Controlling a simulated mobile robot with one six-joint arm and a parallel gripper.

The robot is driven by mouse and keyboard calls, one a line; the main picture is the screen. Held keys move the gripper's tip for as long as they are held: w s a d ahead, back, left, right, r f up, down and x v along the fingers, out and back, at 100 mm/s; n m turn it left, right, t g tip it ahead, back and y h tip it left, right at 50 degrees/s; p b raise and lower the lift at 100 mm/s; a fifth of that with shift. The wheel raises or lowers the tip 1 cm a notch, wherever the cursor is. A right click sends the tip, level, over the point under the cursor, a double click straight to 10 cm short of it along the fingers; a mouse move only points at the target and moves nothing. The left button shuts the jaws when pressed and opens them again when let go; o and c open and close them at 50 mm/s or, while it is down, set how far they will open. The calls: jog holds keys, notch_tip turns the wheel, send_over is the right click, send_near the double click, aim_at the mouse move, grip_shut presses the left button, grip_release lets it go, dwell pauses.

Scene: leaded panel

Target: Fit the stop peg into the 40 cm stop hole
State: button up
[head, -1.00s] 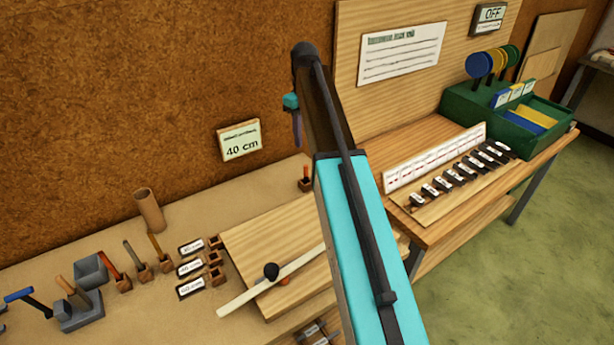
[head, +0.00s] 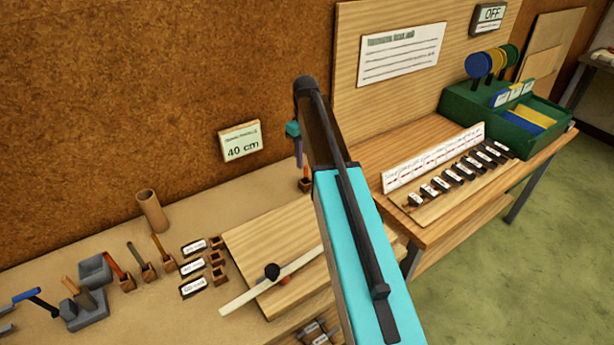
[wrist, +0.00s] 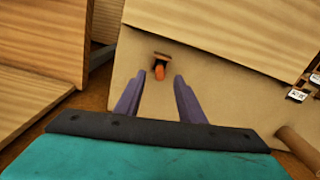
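The stop peg is an orange peg (head: 305,172) standing in a small wooden holder (head: 305,186) at the back of the bench. In the wrist view the orange peg (wrist: 160,72) shows upright in its holder (wrist: 162,57), between and just beyond my fingertips. My gripper (head: 297,150) is above and beside the peg in the head view; its purple fingers (wrist: 159,82) are apart with nothing between them. Three wooden stop blocks with holes stand beside small cards; the middle block (head: 217,258) is beside a middle card (head: 192,267), whose print is blurred now.
A wall sign (head: 240,141) reads 40 cm. A sloped wooden board (head: 270,235) with a pale bar (head: 245,296) and black knob lies right of the stop blocks. A cardboard tube (head: 152,211) and several tools stand left. A raised bench (head: 425,150) is on the right.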

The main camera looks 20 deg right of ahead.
aim_at(306, 166)
jog(key=shift+f, duration=0.4)
jog(key=shift+f+p, duration=1.45)
jog(key=shift+f, duration=0.95)
jog(key=shift+w, duration=0.1)
jog(key=shift+c, duration=0.2)
grip_shut()
